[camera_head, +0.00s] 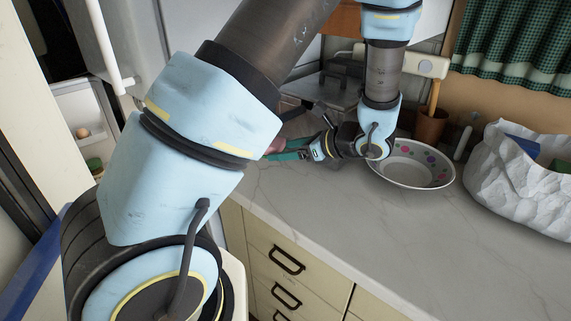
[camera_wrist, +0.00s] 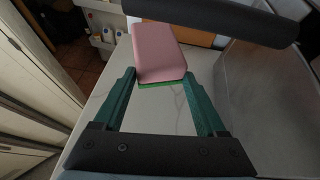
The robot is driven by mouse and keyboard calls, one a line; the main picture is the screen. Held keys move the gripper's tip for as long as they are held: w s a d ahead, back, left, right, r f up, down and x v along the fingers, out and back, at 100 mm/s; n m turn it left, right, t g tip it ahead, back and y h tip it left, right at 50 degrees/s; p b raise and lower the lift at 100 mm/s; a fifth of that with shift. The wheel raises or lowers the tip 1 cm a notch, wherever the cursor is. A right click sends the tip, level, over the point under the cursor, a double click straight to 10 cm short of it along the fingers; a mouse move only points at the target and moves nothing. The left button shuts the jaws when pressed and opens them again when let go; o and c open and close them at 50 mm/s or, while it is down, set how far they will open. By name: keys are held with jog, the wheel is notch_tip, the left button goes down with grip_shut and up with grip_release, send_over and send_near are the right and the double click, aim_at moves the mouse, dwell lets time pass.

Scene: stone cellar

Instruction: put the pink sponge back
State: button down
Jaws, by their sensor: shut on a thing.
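The pink sponge (camera_wrist: 158,52) has a thin green layer along its lower edge. In the wrist view it sits between the teal fingers of my gripper (camera_wrist: 160,78), which are shut on its near end. In the head view my gripper (camera_head: 286,155) points left, low over the counter left of the bowl. A small part of the sponge (camera_head: 275,146) shows there, mostly hidden behind my arm. I cannot tell whether the sponge touches the counter.
A dotted white bowl (camera_head: 424,168) stands close to my wrist on the pale counter (camera_head: 340,220). A white crumpled container (camera_head: 515,185) stands at right, a brown cup (camera_head: 431,127) behind the bowl. A grey metal box (camera_head: 326,92) is behind my gripper. The front counter is clear.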

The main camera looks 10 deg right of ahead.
aim_at(287, 178)
jog(key=shift+s+d+f, duration=0.1)
jog(key=shift+d+f, duration=0.05)
jog(key=shift+f, duration=0.6)
jog(key=shift+f+p, duration=0.8)
jog(key=shift+f, duration=1.05)
jog(key=shift+w+f+p, duration=0.2)
jog(key=shift+f+p, duration=0.2)
jog(key=shift+p, duration=0.05)
jog(key=shift+f, duration=0.1)
jog(key=shift+f, duration=0.1)
grip_release()
